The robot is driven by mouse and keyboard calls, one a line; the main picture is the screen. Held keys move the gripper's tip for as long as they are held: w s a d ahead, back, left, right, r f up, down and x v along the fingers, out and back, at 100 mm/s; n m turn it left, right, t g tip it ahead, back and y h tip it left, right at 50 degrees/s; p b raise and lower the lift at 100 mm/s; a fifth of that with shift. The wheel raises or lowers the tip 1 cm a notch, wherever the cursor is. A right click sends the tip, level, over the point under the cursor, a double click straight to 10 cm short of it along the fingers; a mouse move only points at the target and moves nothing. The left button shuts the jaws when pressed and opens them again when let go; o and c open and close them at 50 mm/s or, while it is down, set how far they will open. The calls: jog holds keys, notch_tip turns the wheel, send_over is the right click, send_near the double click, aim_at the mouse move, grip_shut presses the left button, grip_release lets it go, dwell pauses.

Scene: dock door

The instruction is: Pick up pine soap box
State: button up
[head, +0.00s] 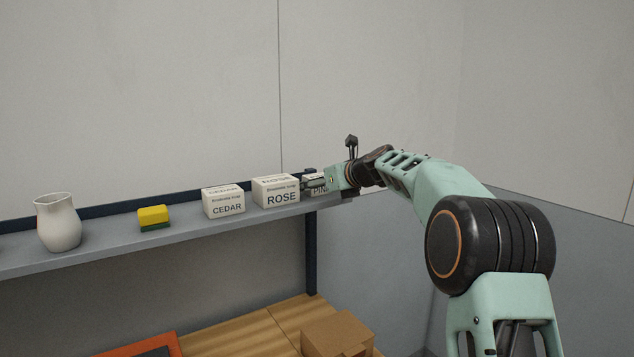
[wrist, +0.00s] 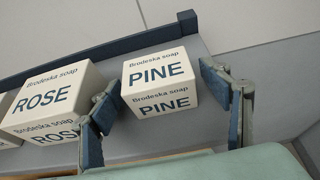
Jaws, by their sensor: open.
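The pine soap box (wrist: 158,80) is a white box labelled "Brodeska soap PINE" on the grey shelf. In the head view only a part of the pine box (head: 318,188) shows, at the shelf's right end behind my gripper. My gripper (wrist: 165,122) is open, with one finger to the left of the pine box and one to its right. The box stands at the opening between the fingers; I cannot tell whether either finger touches it. The rose soap box (wrist: 42,100) stands just left of the left finger, with a narrow gap between the two boxes.
The shelf (head: 180,234) also holds the cedar soap box (head: 224,202), a yellow and green sponge (head: 154,218) and a white jug (head: 58,222). A dark rail (head: 107,208) runs along its back. A cardboard box (head: 337,335) sits on the wooden surface below.

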jog(key=shift+w, duration=0.2)
jog(key=shift+a, duration=0.1)
jog(key=shift+c, duration=0.3)
jog(key=c, duration=1.3)
jog(key=shift+c, duration=0.2)
